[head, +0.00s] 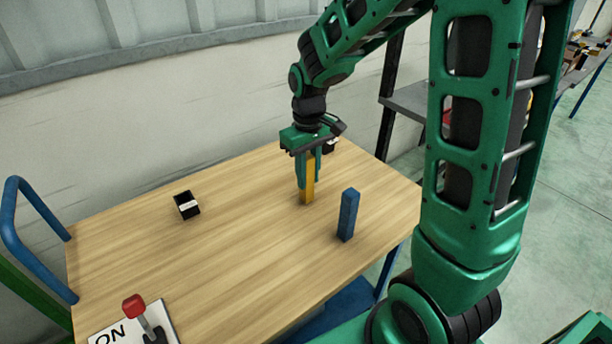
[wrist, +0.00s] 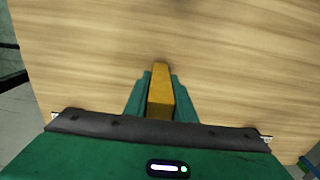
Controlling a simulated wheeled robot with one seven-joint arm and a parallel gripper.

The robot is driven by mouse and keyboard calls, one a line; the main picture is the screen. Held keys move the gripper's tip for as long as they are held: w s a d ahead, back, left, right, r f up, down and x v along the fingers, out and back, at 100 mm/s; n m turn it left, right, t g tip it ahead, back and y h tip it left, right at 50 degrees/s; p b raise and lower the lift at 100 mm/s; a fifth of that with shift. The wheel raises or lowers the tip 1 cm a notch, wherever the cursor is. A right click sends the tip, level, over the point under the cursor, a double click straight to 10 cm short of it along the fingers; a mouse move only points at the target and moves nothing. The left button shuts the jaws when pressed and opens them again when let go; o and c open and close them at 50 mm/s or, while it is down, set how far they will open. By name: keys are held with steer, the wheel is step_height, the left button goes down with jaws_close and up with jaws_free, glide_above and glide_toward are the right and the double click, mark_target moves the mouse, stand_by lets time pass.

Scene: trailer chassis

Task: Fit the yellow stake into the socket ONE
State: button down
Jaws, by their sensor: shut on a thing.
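The yellow stake (head: 308,188) stands upright between the fingers of my gripper (head: 307,172). In the head view its lower end is at or very near the table top; I cannot tell if it touches. In the wrist view the stake (wrist: 160,92) shows between the two green fingers, and my gripper (wrist: 158,95) is shut on it. A small black socket block (head: 187,205) with a white label sits on the left of the table; its label is too small to read. Another dark block (head: 330,145) is partly hidden behind my gripper at the far edge.
A blue stake (head: 347,214) stands upright on the wooden table (head: 240,240), right of and nearer than the yellow one. A red-knobbed lever (head: 135,306) on an ON plate (head: 108,337) is at the front left. A blue rail (head: 38,225) borders the left side. The table's middle is clear.

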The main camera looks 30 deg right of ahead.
steer(key=shift+f, duration=0.15)
steer(key=c, duration=1.5)
jaws_free()
steer(key=shift+f, duration=0.1)
step_height(320, 180, up, 12)
steer(key=shift+r, duration=0.15)
